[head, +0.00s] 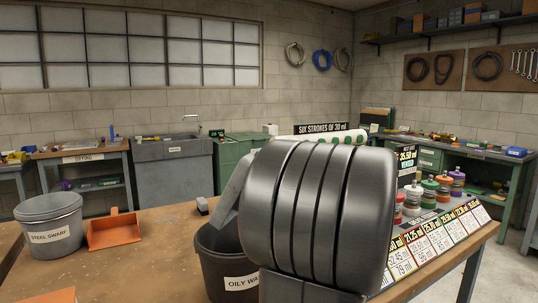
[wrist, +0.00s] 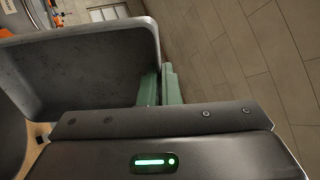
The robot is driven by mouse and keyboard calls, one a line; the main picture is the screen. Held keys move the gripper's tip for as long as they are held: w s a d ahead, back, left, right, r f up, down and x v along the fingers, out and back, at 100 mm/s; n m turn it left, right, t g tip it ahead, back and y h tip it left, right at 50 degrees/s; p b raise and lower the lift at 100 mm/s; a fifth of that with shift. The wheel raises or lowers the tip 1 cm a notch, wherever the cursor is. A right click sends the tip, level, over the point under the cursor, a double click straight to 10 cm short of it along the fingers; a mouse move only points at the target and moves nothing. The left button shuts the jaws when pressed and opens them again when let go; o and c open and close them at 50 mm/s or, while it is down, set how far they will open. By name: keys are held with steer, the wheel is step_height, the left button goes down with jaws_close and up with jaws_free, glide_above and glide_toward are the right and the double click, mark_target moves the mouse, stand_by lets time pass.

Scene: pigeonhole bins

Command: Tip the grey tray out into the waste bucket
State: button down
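The grey tray (wrist: 85,65) fills the upper left of the wrist view, steeply tilted. Its visible inside looks bare apart from small dark specks; part is hidden by my gripper body. The green fingers of my gripper (wrist: 158,86) are closed on the tray's side wall. In the head view a slanted grey edge, seemingly the tray (head: 232,190), shows above the dark waste bucket (head: 212,262), whose label begins "OILY WA". My arm's dark ribbed link hides the gripper, most of the tray and the bucket's right side there.
A grey lidded "STEEL SWARF" bucket (head: 50,232) and an orange scoop (head: 113,229) stand on the wooden bench (head: 150,262) at left. A small dark block (head: 202,205) lies behind the waste bucket. Price cards (head: 437,238) and coloured bottles (head: 428,192) stand at right.

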steer(key=g+p, duration=0.1)
steer(key=w+a+r+p, duration=0.1)
steer(key=p, duration=0.1)
steer(key=r+n+g+p, duration=0.1)
steer(key=p, duration=0.1)
steer(key=shift+w+a+g+h, duration=0.15)
steer(key=shift+a+g+h, duration=0.15)
steer(key=g+p, duration=0.1)
steer(key=p, duration=0.1)
steer(key=a+n+g+p, duration=0.1)
steer(key=p, duration=0.1)
steer(key=shift+w+r+h, duration=0.15)
steer(key=shift+w+h, duration=0.15)
steer(key=shift+h, duration=0.1)
steer(key=shift+a+f+n+g+p, duration=0.25)
steer(key=shift+n+g+p, duration=0.15)
steer(key=shift+p, duration=0.35)
steer(key=shift+a+r+h, duration=0.2)
steer(key=shift+a+h, duration=0.3)
steer(key=a+r+h+p, duration=0.2)
steer(key=a+h+p, duration=0.45)
steer(key=a, duration=0.25)
steer(key=a+f+h+p, duration=1.1)
steer(key=f+h, duration=0.2)
steer(key=h, duration=0.1)
steer(key=shift+w+f+g, duration=0.3)
steer(key=shift+f+g, duration=0.05)
steer(key=shift+g, duration=0.05)
